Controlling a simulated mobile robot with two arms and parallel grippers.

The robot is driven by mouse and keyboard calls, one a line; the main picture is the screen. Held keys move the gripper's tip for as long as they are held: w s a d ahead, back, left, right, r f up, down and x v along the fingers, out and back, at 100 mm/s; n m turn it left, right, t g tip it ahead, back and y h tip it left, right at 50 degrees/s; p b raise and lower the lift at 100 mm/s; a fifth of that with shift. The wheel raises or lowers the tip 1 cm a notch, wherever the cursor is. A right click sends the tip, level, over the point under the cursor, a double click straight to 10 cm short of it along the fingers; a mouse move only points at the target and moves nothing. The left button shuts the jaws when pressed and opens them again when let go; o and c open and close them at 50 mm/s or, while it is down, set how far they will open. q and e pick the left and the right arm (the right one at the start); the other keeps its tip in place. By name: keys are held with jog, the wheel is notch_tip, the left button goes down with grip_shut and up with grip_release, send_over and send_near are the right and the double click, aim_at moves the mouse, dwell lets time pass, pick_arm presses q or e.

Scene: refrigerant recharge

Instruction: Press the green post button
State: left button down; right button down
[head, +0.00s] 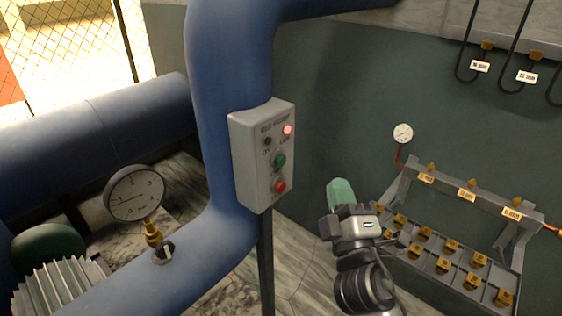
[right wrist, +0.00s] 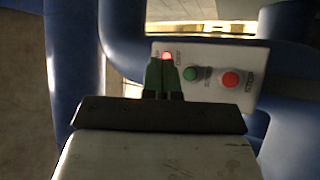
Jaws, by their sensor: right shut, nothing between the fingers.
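My left gripper is out of view.
Large blue pipes (head: 222,70) run behind and left of the box. A round gauge (head: 134,193) stands on the lower pipe. At the right is a grey rack (head: 411,255) with several brass fittings.

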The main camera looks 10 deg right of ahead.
aim_at(279, 160)
jog(key=w+a+b, duration=0.1)
jog(key=w+a, duration=0.4)
jog(key=w, duration=0.2)
jog(key=shift+a, duration=0.25)
dwell(0.3)
jog(key=shift+w, duration=0.1)
dwell(1.9)
jog(key=shift+w+a, duration=0.25)
jog(key=shift+w+a+b, duration=0.25)
jog(key=shift+w+b, duration=0.1)
jog(key=shift+b, duration=0.05)
dwell(0.9)
jog(key=shift+s, duration=0.1)
jog(key=shift+s+d, duration=0.55)
jog(key=shift+s, duration=0.05)
